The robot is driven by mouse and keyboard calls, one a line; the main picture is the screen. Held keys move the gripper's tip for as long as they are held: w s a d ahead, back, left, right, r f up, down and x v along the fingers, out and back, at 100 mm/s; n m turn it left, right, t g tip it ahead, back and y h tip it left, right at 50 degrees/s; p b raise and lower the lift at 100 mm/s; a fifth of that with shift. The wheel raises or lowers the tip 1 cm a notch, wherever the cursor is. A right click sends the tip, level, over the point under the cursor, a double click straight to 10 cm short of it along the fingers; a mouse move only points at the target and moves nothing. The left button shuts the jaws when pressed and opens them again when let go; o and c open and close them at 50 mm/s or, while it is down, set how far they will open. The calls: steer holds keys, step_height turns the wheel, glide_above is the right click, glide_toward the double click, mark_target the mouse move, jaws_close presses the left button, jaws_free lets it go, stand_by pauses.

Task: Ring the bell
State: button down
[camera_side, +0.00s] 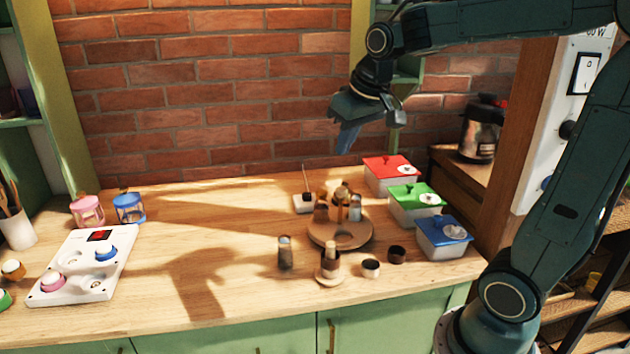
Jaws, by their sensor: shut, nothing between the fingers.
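My gripper (346,140) is shut and empty. It points down in the air in front of the brick wall, above the back of the table and left of the red-lidded box. I cannot make out a clear bell. A white panel (70,262) at the left carries a blue button (106,253), a pink button (52,282) and a small dark display with red marks. Small domed things, one orange (12,269) and one green (4,299), sit at the left edge, the green one partly cut off. My gripper is far from all of these.
A round wooden stand (341,238) holds several small jars. Boxes with red (390,170), green (416,200) and blue (443,234) lids stand at the right. Small cups (371,268) are in front. Pink (87,210) and blue (129,207) lanterns stand at the left. The middle-left tabletop is clear.

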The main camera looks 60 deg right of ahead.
steer(key=w+d+f+m, duration=0.1)
steer(key=w+d+f, duration=0.1)
steer(key=w+d, duration=0.5)
steer(key=m+g, duration=0.2)
steer(key=m, duration=0.2)
glide_above(344, 183)
steer(key=s+a+f+x, duration=0.1)
steer(key=s+x, duration=0.2)
steer(key=x, duration=1)
steer(key=shift+s+a+f+h, duration=0.2)
steer(key=shift+s+a+h, duration=0.1)
steer(key=shift+a, duration=0.05)
steer(key=shift+f, duration=0.1)
steer(key=shift+f, duration=2.65)
